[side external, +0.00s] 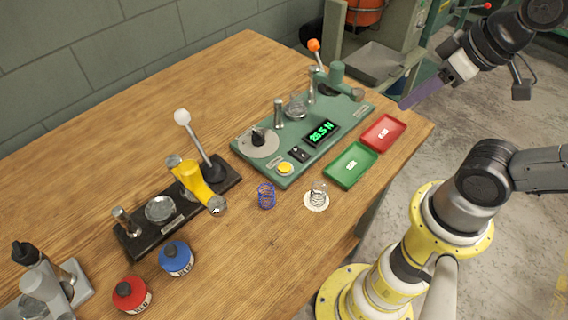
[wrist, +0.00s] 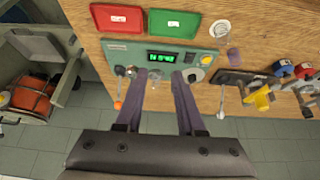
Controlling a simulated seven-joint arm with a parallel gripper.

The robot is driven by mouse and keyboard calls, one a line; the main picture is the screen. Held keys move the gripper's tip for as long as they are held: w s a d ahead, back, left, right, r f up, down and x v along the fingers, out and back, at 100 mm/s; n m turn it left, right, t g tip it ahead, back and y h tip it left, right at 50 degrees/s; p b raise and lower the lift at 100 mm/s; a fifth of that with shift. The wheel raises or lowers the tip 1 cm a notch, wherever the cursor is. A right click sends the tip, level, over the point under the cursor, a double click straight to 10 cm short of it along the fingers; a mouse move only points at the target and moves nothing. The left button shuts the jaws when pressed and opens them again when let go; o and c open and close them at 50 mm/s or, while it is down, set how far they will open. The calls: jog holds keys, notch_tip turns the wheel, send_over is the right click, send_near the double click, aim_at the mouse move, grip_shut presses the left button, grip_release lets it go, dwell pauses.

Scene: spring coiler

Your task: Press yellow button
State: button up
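The yellow button (side external: 285,168) sits at the front left of a green tester panel (side external: 262,177), next to a small black switch. My gripper (side external: 408,103) is high at the right in the side view, beyond the table edge and well away from the button. In the wrist view its two purple fingers (wrist: 159,72) are spread apart with nothing between them.
A lit green display (side external: 321,132), a dial (side external: 258,140) and an orange-tipped lever (side external: 314,46) are on the panel. Green (side external: 350,166) and red (side external: 383,134) trays lie beside it. Springs (side external: 266,196) stand in front. A black-based yellow press (side external: 190,180) is left.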

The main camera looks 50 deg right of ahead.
grip_shut()
dwell(1.4)
